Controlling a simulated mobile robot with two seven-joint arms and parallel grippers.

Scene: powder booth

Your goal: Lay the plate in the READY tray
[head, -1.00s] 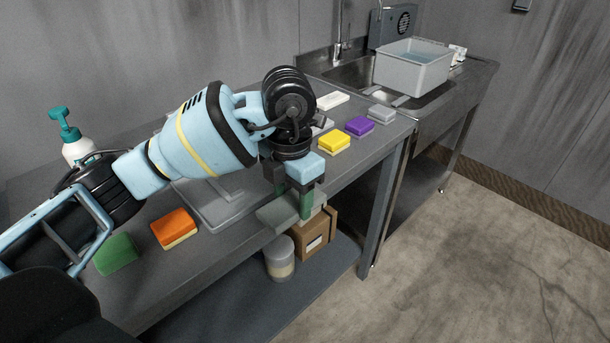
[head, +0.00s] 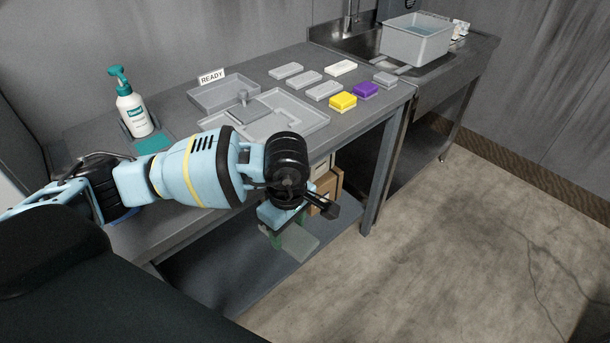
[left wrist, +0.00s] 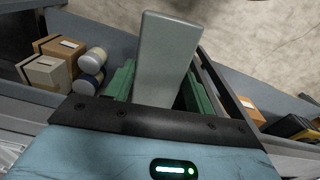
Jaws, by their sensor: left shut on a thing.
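The plate is a flat grey rectangle (head: 302,243) held by my left gripper (head: 283,232), whose green fingers are shut on it. In the head view they are beyond the table's front edge, with the lower shelf behind them. In the left wrist view the plate (left wrist: 167,55) sticks out from between the green fingers (left wrist: 160,92). My right gripper is not in view.
A larger grey tray (head: 315,122) lies in front of the READY tray. Yellow (head: 343,101) and purple (head: 366,90) blocks and several grey pieces lie to the right. A pump bottle (head: 133,112) stands at left. Boxes (left wrist: 52,60) are on the lower shelf.

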